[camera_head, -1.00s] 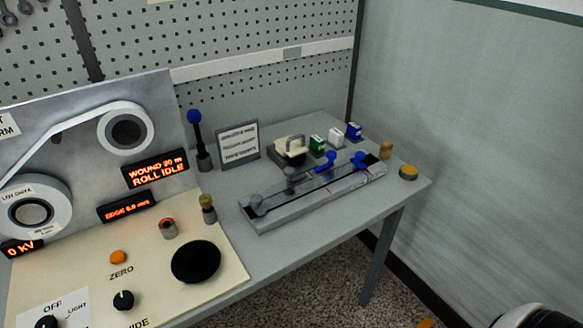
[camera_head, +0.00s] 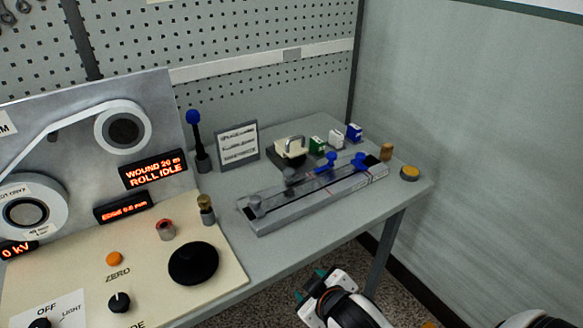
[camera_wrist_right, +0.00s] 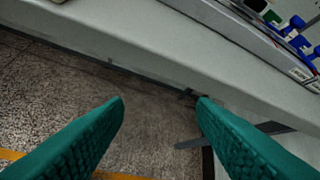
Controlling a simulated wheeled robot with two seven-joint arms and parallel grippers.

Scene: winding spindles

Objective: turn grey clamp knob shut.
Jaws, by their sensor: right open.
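A long grey clamp fixture (camera_head: 315,204) lies on the bench, with a grey knob (camera_head: 255,203) at its near left end and another grey knob (camera_head: 290,177) further along. Blue knobs (camera_head: 329,160) sit beyond them toward the far end. I cannot tell from here how far any knob is turned. My right gripper (camera_head: 309,284) is in front of the bench edge, below and apart from the fixture. In the right wrist view its green fingers (camera_wrist_right: 162,101) are spread with nothing between them. My left gripper is not in view.
The bench front edge (camera_wrist_right: 190,55) crosses the right wrist view above the fingers. A control panel with a black knob (camera_head: 193,263) is at the left. A sign (camera_head: 238,145), a blue-topped lever (camera_head: 194,120) and small coloured blocks (camera_head: 336,139) stand behind the fixture.

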